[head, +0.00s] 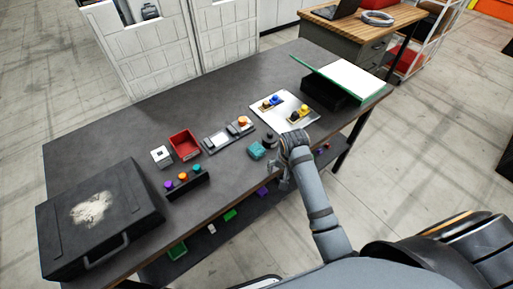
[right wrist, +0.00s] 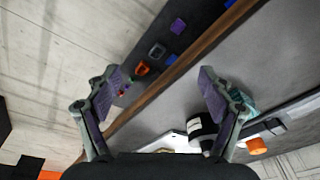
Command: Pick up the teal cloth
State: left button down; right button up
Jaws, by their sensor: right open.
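The teal cloth (head: 257,150) is a small crumpled bundle near the front edge of the dark table (head: 150,115). In the right wrist view the teal cloth (right wrist: 240,97) shows partly behind the right-hand finger, and the rest of it is hidden. My right gripper (head: 281,176) is at the table's front edge, just to the right of and nearer than the cloth. In its own view the right gripper (right wrist: 158,78) has its fingers wide apart with nothing between them. My left gripper is not in view.
A black cylinder (head: 269,139) stands close beside the cloth. A grey tray with an orange knob (head: 230,135) lies behind it, and a white board (head: 283,108) with blocks is further right.

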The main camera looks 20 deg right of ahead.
jog(key=w+a+r+m, duration=0.1)
jog(key=w, duration=0.1)
jog(key=w+r+m, duration=0.1)
jog(key=w, duration=0.1)
jog(key=w+a+r+m+g, duration=0.1)
jog(key=w+r, duration=0.1)
jog(key=w, duration=0.1)
jog(key=shift+w+a, duration=0.1)
jog(key=shift+a, duration=0.2)
jog(key=w+a+r+m+g, duration=0.1)
jog(key=w+a+r+m, duration=0.3)
jog(key=w+r, duration=0.25)
jog(key=p, duration=0.2)
send_over(257, 148)
jog(key=f, duration=0.3)
jog(key=shift+s+a+f+y, duration=0.1)
jog(key=shift+s+f+y, duration=0.1)
jog(key=shift+f+y, duration=0.15)
jog(key=shift+f, duration=0.55)
notch_tip(257, 148, down, 4)
jog(key=shift+w+f+p, duration=0.1)
jog(key=shift+w+p, duration=0.05)
jog(key=shift+p, duration=0.5)
jog(key=shift+f, duration=0.5)
jog(key=c, duration=1.2)
